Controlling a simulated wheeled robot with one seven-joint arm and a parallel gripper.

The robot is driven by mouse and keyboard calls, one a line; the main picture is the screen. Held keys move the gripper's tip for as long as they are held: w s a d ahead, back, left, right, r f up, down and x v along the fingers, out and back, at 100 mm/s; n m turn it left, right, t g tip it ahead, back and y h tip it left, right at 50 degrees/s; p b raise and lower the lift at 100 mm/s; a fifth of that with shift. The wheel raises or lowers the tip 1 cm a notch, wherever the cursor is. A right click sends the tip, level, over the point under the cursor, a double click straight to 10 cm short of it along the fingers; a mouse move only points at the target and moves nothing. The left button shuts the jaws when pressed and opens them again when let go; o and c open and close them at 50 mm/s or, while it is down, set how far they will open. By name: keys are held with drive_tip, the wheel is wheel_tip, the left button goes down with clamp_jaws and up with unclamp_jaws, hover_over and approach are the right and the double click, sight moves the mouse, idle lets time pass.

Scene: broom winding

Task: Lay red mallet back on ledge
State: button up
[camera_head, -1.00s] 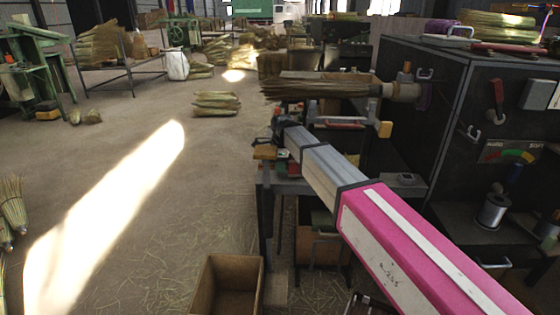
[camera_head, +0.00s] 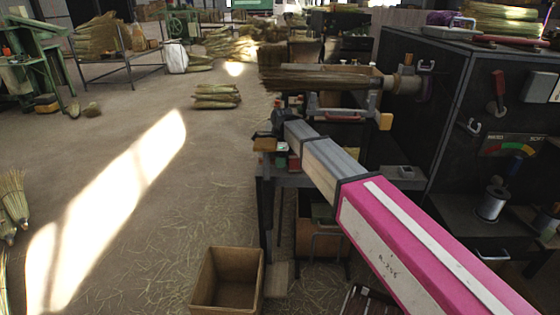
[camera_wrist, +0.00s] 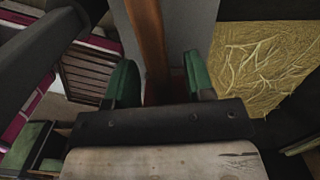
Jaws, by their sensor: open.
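My gripper (camera_wrist: 160,82) has two green fingers that stand apart in the wrist view. A reddish-brown wooden bar (camera_wrist: 148,35) runs between them, perhaps the mallet's handle; its lower end is hidden behind the gripper body. I cannot tell whether either finger touches it. In the head view my gripper end is small and dark beside the low bench, with a small red piece (camera_head: 281,161) near it. I cannot tell whether that piece is the red mallet. A grey surface (camera_wrist: 190,28) lies behind the wooden bar; whether it is the ledge is unclear.
A dark cabinet (camera_head: 455,110) stands on the right, with a broom head (camera_head: 318,79) on a spindle beside it. Straw (camera_wrist: 265,65) shows at right in the wrist view. Floor on the left is mostly clear.

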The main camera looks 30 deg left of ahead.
wheel_tip(320, 180, up, 10)
drive_tip(key=shift+w+d+r, duration=0.15)
drive_tip(key=shift+d+r, duration=0.05)
idle(0.3)
